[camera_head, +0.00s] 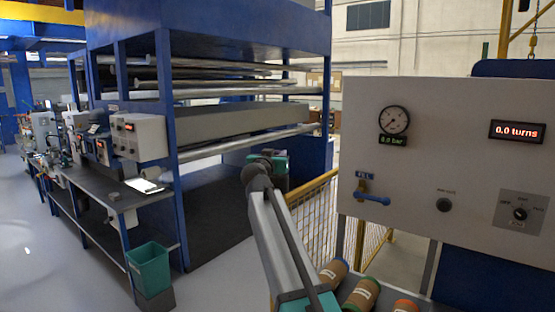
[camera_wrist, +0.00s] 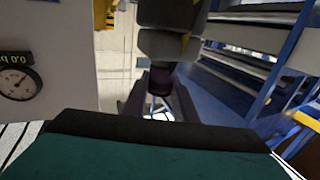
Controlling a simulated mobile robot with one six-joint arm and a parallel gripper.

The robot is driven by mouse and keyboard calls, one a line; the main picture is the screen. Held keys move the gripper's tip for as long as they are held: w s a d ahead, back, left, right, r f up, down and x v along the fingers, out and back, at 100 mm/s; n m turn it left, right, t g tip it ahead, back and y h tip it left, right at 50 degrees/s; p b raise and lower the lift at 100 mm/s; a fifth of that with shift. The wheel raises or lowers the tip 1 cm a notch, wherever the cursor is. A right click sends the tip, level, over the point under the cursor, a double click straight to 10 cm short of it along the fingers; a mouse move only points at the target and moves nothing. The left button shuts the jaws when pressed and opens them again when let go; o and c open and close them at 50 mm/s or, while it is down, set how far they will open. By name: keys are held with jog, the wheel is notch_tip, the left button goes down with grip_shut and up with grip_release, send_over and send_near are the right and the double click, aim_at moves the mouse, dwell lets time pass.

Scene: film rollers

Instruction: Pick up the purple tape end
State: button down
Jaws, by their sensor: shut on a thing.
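My arm reaches away from the camera in the head view, and its end with my gripper (camera_head: 281,162) is a small teal and dark shape in front of the blue machine. In the wrist view, a teal and black part of my own arm fills the bottom. Beyond it, a small dark, faintly purple piece (camera_wrist: 160,81) shows between two grey finger-like parts. It seems to be the purple tape end, held in my shut gripper, but it is dim and its outline is unclear. No other purple tape shows in the head view.
Cardboard rolls with blue (camera_head: 334,270), green (camera_head: 362,294) and orange (camera_head: 405,306) ends lie at the lower right. A control panel (camera_head: 420,150) with a gauge stands above them. A yellow railing (camera_head: 318,195) runs behind my arm. A teal bin (camera_head: 148,268) stands by the left bench.

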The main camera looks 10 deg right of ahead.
aim_at(278, 153)
jog(key=shift+r, duration=0.1)
jog(key=shift+r+b, duration=0.95)
jog(key=shift+r, duration=0.75)
jog(key=shift+s+f, duration=0.1)
jog(key=shift+s, duration=0.35)
jog(key=s+r+b, duration=0.1)
jog(key=s+b, duration=0.3)
jog(key=s, duration=1.1)
jog(key=shift+r, duration=0.3)
